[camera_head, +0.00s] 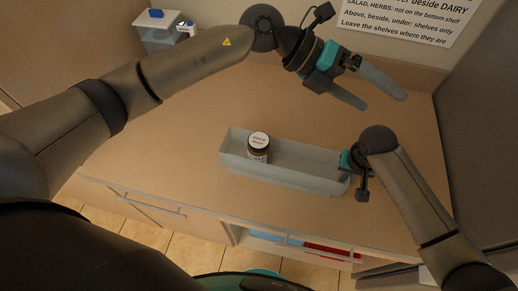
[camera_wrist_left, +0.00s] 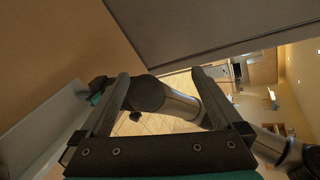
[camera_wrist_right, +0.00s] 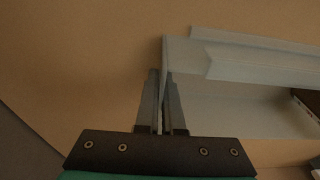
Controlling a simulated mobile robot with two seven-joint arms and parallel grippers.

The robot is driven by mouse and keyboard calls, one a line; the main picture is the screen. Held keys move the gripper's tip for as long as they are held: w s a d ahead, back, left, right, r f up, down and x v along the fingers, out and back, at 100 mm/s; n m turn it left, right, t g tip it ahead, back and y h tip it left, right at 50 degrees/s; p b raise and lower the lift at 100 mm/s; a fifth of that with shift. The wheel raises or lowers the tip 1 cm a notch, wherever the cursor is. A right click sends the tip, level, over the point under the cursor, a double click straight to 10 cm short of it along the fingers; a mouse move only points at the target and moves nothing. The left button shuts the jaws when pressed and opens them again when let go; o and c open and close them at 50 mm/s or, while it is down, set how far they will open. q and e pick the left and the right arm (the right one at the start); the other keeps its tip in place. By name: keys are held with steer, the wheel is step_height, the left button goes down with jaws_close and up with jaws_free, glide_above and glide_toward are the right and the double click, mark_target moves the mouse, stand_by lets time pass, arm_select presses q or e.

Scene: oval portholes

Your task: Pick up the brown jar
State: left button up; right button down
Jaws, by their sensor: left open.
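The brown jar (camera_head: 264,159) stands upright inside a long grey tray (camera_head: 301,176) on the counter, toward the tray's left end. It has a round, white-labelled lid with dark and red print. My left gripper (camera_head: 385,102) is open and empty, above the counter, to the right of and behind the jar. In the left wrist view its fingers (camera_wrist_left: 160,76) are spread with nothing between them. My right gripper (camera_wrist_right: 161,75) is closed on the end wall of the grey tray (camera_wrist_right: 240,110), at the tray's right end in the head view. The jar is not clearly visible in either wrist view.
The wooden counter (camera_head: 190,120) is clear around the tray. A clear bin (camera_head: 158,34) with a blue item and a small jar stands at the back left. A sign (camera_head: 400,15) hangs on the back wall. A grey panel (camera_head: 485,120) bounds the right side.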

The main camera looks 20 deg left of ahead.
arm_select(q)
steer(key=w+a+r+n+t+h, duration=0.1)
steer(key=w+r+n+t+h, duration=0.2)
steer(key=w+r+n+t, duration=0.3)
steer(key=w+r+n+t+h, duration=0.2)
steer(key=w+r+n+t, duration=0.15)
steer(key=r+n, duration=0.35)
steer(key=w+a+f+n+t+y, duration=0.3)
steer(key=w+a+n+t+y, duration=0.7)
steer(key=n, duration=0.6)
steer(key=n+g+y, duration=0.8)
steer(key=g, duration=1.1)
glide_above(260, 142)
steer(key=f, duration=1.6)
steer(key=w+f, duration=0.1)
steer(key=f, duration=0.7)
steer(key=shift+f, duration=0.2)
steer(key=shift+s+f+g, duration=0.1)
steer(key=shift+s+g, duration=0.25)
steer(key=shift+s, duration=0.05)
step_height(260, 142, down, 6)
steer(key=shift+s+f, duration=0.1)
steer(key=shift+s, duration=0.05)
steer(key=shift+w+a+f, duration=0.1)
steer(key=shift+w+f, duration=0.05)
steer(key=shift+f, duration=1.3)
steer(key=shift+w+a+f, duration=0.1)
steer(key=shift+f, duration=1.3)
